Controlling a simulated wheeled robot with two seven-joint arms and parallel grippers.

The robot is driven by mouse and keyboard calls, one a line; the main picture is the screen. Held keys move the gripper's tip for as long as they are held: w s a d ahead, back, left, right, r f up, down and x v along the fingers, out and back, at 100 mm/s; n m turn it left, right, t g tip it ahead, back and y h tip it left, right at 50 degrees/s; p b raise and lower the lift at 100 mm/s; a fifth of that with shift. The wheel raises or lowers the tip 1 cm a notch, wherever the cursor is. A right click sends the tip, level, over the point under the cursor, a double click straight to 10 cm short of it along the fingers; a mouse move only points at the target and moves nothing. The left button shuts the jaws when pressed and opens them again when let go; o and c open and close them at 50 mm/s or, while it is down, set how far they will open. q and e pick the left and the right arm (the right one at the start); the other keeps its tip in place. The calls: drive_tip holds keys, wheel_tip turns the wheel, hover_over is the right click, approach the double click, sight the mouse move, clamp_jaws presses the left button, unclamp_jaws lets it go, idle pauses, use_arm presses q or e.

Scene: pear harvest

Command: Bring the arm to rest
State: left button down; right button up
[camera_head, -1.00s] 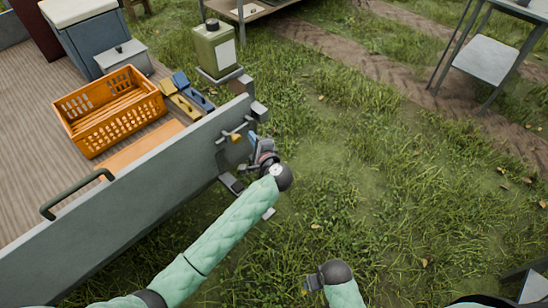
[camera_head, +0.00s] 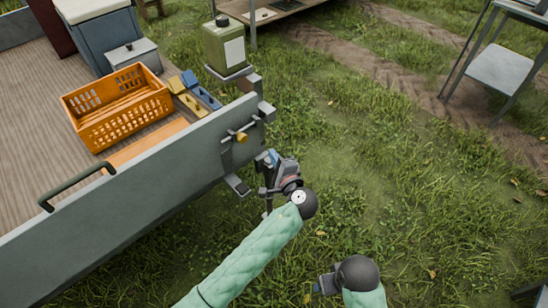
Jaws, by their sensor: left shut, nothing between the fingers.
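My left arm, in a pale green quilted sleeve, comes in from the bottom. Its gripper (camera_head: 266,192) is shut and empty, just right of the grey side panel (camera_head: 140,172) of a trailer, over grass. It appears apart from the latch (camera_head: 242,138) with a yellow knob at the panel's end. My right gripper (camera_head: 326,285) shows low in the picture beside its dark round wrist, over grass. Its fingers are too small and turned away to tell their state.
An orange crate (camera_head: 118,108), yellow and blue tools (camera_head: 192,97) and a grey box (camera_head: 133,58) stand on the trailer bed. A green canister (camera_head: 224,45) sits at its corner. A metal stand (camera_head: 500,68) is at upper right. Open grass lies right of the arms.

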use_arm(q)
drive_tip(key=shift+n, duration=0.3)
drive_tip(key=s+a+f+n+g+h, duration=0.2)
drive_tip(key=s+a+f+n+g, duration=0.2)
drive_tip(key=s, duration=0.7)
drive_tip(key=s+a+f+n+g+h, duration=0.3)
drive_tip(key=s+a+f+n+g, duration=0.1)
drive_tip(key=s, duration=0.8)
drive_tip(key=s+a+f+n+g+h, duration=0.3)
drive_tip(key=s+a+f+n+g, duration=0.1)
drive_tip(key=s, duration=0.8)
drive_tip(key=a+n+g, duration=0.1)
drive_tip(key=a+g, duration=0.1)
drive_tip(key=a, duration=0.1)
drive_tip(key=shift+a+f, duration=0.15)
drive_tip(key=shift+f, duration=0.2)
